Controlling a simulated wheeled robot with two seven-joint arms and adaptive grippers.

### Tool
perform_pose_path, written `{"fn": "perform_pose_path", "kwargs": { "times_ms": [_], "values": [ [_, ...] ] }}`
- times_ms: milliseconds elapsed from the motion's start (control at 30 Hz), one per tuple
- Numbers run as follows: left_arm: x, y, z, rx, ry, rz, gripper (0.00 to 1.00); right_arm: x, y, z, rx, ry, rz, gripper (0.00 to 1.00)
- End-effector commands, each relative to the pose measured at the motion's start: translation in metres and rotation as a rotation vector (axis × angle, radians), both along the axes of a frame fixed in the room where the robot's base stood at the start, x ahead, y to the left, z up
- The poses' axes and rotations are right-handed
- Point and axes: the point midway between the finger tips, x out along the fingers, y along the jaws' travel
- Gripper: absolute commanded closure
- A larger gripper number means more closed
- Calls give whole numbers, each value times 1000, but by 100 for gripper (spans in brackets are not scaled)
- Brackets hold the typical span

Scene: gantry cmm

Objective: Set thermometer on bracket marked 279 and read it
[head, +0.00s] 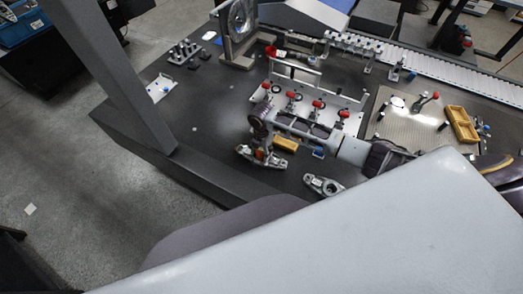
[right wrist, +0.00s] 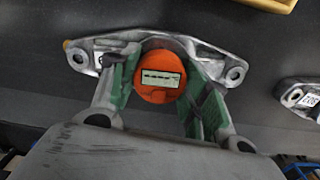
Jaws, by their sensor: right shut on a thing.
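The thermometer (right wrist: 160,78) is a round orange body with a small pale display showing a row of dark dashes. My right gripper (right wrist: 160,90) is shut on it, with green-padded fingers on both sides. In the head view the gripper (head: 259,145) is at the table's near side, with the orange thermometer (head: 259,154) at its tips. A grey metal bracket (right wrist: 211,65) with bolt holes lies directly under the thermometer; whether they touch is unclear, and no number shows on it. A second bracket (head: 323,185), right of it, carries a small label, unreadable in the right wrist view (right wrist: 305,96).
A plate with red-knobbed clamps (head: 318,104) stands behind the gripper. A pitted plate (head: 400,125) and a yellow tray (head: 462,124) are at right.

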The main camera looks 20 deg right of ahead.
Motion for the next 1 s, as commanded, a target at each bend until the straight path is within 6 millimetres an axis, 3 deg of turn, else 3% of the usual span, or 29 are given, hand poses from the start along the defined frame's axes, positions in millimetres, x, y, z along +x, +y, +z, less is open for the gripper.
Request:
{"fn": "perform_pose_path", "kwargs": {
  "times_ms": [67, 100, 267, 733, 1000],
  "values": [
    [0, 0, 0, 0, 0, 0, 100, 0, 0, -2, 0, 0, 0, 79],
    [0, 0, 0, 0, 0, 0, 100, 0, 0, -2, 0, 0, 0, 51],
    [0, 0, 0, 0, 0, 0, 100, 0, 0, -2, 0, 0, 0, 32],
    [0, 0, 0, 0, 0, -1, 100, 0, 0, 3, 1, -1, 0, 32],
    [0, 0, 0, 0, 0, -1, 100, 1, 0, 27, 1, -3, 1, 32]
  ]
}}
